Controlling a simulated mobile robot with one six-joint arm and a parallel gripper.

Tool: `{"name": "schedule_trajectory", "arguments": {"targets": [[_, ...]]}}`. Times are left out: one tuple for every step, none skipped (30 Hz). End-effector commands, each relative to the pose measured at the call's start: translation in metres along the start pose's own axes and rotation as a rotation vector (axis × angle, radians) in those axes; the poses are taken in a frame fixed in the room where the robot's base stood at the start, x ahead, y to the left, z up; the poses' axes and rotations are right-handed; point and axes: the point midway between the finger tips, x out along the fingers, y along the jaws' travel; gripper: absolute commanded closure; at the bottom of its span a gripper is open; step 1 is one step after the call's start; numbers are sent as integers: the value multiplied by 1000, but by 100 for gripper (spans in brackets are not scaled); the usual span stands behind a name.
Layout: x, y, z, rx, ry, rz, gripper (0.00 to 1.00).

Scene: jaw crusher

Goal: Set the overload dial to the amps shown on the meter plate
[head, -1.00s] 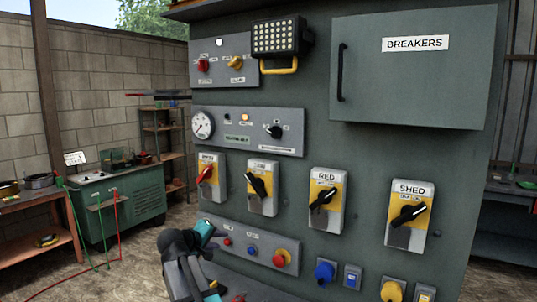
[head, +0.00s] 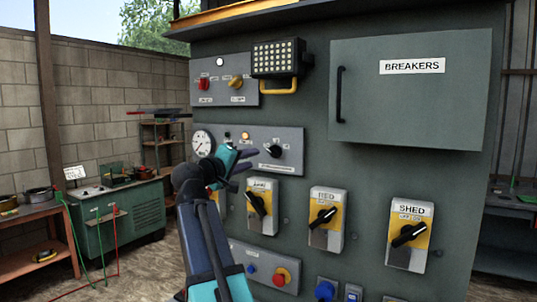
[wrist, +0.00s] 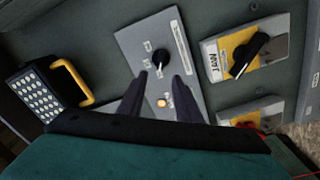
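A black dial knob (head: 273,151) with a white mark sits on the grey panel (head: 290,136), right of a round white meter (head: 202,142). I take this knob as the overload dial. It also shows in the wrist view (wrist: 161,58), just past and between my fingertips, with small labels around it that are too small to read. My gripper (head: 250,161) is open and empty, in front of the panel and just left of the knob in the head view. I cannot tell which plate carries the amps; my gripper covers the panel's lower middle.
An amber lamp (wrist: 162,102) glows on the same panel. A lamp block with a yellow handle (head: 279,87) juts out above. Yellow-plated rotary switches, including RED (head: 325,215) and SHED (head: 409,234), line the row below. The BREAKERS door (head: 410,105) is closed at upper right.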

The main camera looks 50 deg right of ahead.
Motion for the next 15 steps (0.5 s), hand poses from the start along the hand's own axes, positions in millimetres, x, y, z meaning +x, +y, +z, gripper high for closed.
{"name": "schedule_trajectory", "arguments": {"targets": [[0, 0, 0, 0, 0, 0, 69], [0, 0, 0, 0, 0, 0, 69], [0, 0, 0, 0, 0, 0, 69], [0, 0, 0, 0, 0, 0, 69], [0, 0, 0, 0, 0, 0, 69], [0, 0, 0, 0, 0, -1, 69], [0, -1, 0, 0, 0, -1, 69], [0, -1, 0, 0, 0, -1, 69], [0, -1, 0, 0, 0, -1, 69], [1, -1, 0, 0, 0, -1, 69], [2, 0, 0, 0, 0, -1, 69], [3, 0, 0, 0, -1, -1, 69], [4, 0, 0, 0, -1, -1, 69], [6, 0, 0, 0, -1, -1, 69], [9, 0, 0, 0, -2, -1, 69]]}}
